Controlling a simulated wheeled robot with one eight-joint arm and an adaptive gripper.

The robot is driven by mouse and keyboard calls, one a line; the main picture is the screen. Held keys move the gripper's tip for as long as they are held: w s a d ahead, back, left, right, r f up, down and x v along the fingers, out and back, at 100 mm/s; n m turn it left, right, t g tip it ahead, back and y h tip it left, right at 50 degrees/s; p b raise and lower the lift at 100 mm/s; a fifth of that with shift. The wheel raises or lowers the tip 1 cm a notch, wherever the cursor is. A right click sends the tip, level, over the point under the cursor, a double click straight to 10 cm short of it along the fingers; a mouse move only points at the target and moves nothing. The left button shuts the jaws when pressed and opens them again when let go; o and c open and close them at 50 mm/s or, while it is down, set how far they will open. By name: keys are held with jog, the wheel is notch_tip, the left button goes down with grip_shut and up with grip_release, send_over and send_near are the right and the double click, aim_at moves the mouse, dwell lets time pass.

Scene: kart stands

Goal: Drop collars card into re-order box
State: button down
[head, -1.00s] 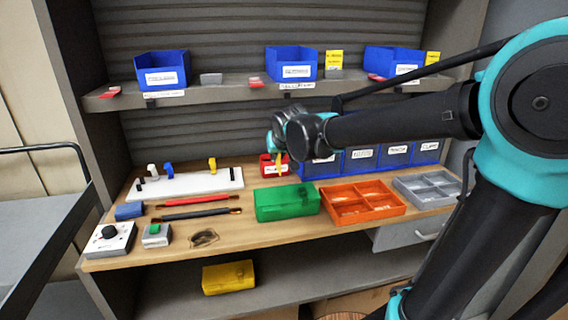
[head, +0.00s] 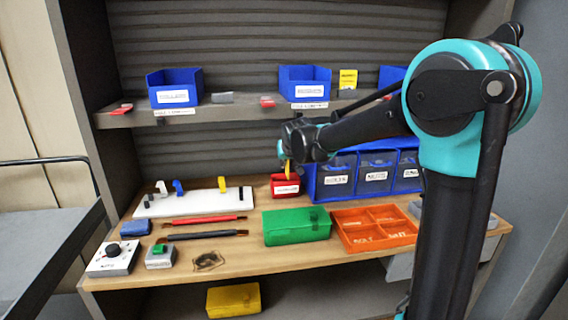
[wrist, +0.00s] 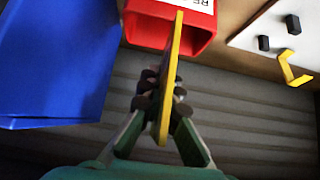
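My gripper (wrist: 160,105) is shut on a yellow card (wrist: 169,80), seen edge-on in the wrist view. In the head view my gripper (head: 287,152) is at the back of the workbench with the card (head: 288,170) hanging below it. The red box (head: 285,188), whose label in the wrist view starts with "RE", stands on the bench just below the card. In the wrist view the card's far end overlaps the red box (wrist: 140,30). I cannot tell whether the card touches it or is inside its rim. The card's print is not readable.
Blue bins (head: 335,180) stand right beside the red box. A white board with hooks (head: 195,204) lies to its left. A green case (head: 296,226) and an orange tray (head: 375,228) are in front. Another yellow card (head: 348,79) stands on the upper shelf (head: 235,108).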

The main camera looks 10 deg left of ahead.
jog(key=w, duration=0.1)
jog(key=w+f, duration=0.1)
jog(key=w+a, duration=0.1)
jog(key=w, duration=0.1)
jog(key=shift+a+f, duration=0.1)
jog(key=shift+f, duration=0.2)
jog(key=shift+f, duration=0.15)
jog(key=shift+f, duration=0.35)
jog(key=shift+f, duration=0.1)
jog(key=c, duration=1.7)
grip_release()
